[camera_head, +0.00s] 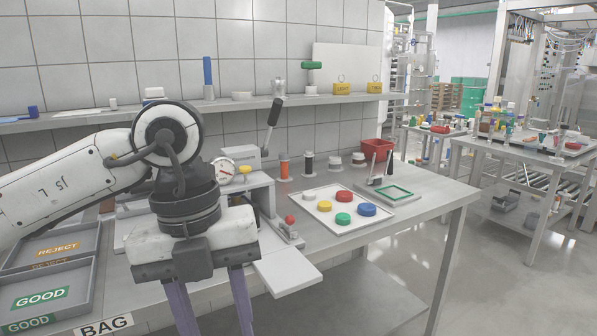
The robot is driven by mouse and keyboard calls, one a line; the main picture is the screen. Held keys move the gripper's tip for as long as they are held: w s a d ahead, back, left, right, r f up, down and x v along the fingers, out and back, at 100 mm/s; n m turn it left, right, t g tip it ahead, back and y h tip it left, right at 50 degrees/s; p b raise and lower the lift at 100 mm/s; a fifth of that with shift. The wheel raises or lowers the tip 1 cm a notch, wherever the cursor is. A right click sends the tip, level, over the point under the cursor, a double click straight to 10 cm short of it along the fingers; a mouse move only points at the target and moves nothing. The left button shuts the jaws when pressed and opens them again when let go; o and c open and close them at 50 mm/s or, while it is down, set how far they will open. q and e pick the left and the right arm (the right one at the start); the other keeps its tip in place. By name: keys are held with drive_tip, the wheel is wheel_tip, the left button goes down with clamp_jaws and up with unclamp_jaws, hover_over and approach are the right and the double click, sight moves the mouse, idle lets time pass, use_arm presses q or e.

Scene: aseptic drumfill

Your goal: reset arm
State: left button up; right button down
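My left arm comes in from the left, and its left gripper (214,318) hangs pointing down in front of the bench (430,201). Its two purple-grey fingers are spread apart with nothing visible between them; the fingertips run to the bottom edge of the picture. The gripper body hides part of the grey press-like device (262,190) behind it. My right gripper is not in view.
Grey trays labelled REJECT (58,250) and GOOD (40,297) lie at left. A white tray (325,226) with several coloured caps, a green frame (394,193) and a red bin (377,149) stand right of the gripper. A shelf (345,98) runs behind.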

use_arm(q)
drive_tip(key=s+d+r+m+g+h, duration=0.1)
drive_tip(key=s+d+g+h, duration=0.35)
drive_tip(key=d+h, duration=0.35)
drive_tip(key=s+d+r+m+g+h, duration=0.1)
drive_tip(key=s+d+m+g+h, duration=0.3)
drive_tip(key=d, duration=0.6)
drive_tip(key=w+a+r+n+t+h, duration=0.2)
drive_tip(key=w+a+n+t+h, duration=0.1)
drive_tip(key=w+n+t+h, duration=1.05)
drive_tip(key=w+a+f+n+t+y, duration=0.2)
drive_tip(key=a+f+n+t+y, duration=0.35)
drive_tip(key=f+n+y, duration=0.4)
drive_tip(key=w+a+f+n+t+y, duration=0.2)
drive_tip(key=a+f+n+t+y, duration=0.3)
drive_tip(key=f+n+t+y, duration=0.45)
drive_tip(key=s+a+f+n+g+y, duration=0.1)
drive_tip(key=s+a+f+g, duration=0.2)
drive_tip(key=s+f, duration=0.3)
drive_tip(key=s+a+f+n+g+y, duration=0.1)
drive_tip(key=s+a+f+g, duration=0.3)
drive_tip(key=f, duration=0.8)
drive_tip(key=s+a+f+n+g+y, duration=0.1)
drive_tip(key=s+a+f+g+y, duration=0.2)
drive_tip(key=s+f, duration=0.6)
drive_tip(key=shift+a+n+g, duration=0.35)
drive_tip(key=shift+a+g, duration=0.05)
drive_tip(key=shift+a, duration=0.05)
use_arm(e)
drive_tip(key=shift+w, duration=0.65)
